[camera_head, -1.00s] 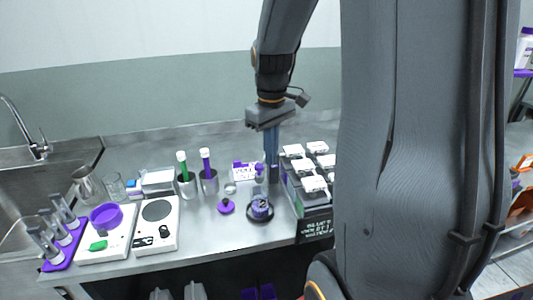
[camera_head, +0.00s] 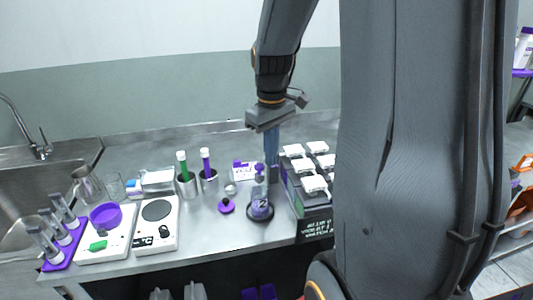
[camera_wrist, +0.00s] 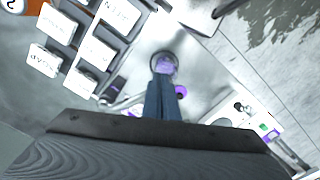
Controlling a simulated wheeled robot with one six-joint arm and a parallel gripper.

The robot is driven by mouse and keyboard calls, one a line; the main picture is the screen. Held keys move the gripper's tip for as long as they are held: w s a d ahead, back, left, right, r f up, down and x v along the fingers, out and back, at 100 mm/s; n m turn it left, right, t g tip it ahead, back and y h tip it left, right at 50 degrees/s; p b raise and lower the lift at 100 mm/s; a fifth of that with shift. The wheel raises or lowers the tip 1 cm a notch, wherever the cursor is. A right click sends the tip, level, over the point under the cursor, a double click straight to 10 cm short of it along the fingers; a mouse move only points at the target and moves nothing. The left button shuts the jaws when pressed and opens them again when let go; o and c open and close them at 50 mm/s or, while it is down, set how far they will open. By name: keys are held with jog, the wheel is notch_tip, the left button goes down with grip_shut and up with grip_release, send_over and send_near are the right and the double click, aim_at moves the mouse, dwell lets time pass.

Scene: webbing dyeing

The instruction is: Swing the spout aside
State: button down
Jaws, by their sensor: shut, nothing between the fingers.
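A small clear vessel with purple parts (camera_head: 260,207) stands on a dark round base near the counter's front edge. A purple piece (camera_head: 259,172) shows at its top, and I cannot tell its exact shape. The sink's curved metal faucet spout (camera_head: 20,122) is at the far left, well away from my gripper. My gripper (camera_head: 272,168) points down, shut and empty, just behind and right of the vessel's top. In the wrist view, the blue-grey fingers (camera_wrist: 162,85) are together and point at the purple vessel (camera_wrist: 164,63). Whether they touch it is unclear.
A dark rack with white labelled blocks (camera_head: 313,184) stands close on the right. A purple lid (camera_head: 226,206) lies left of the vessel.

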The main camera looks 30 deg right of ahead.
aim_at(262, 166)
notch_tip(262, 166, down, 3)
jog(key=shift+f+b, duration=0.15)
jog(key=shift+b, duration=0.35)
jog(key=shift+a, duration=0.1)
dwell(0.4)
jog(key=shift+w+a, duration=0.7)
jog(key=shift+a, duration=0.2)
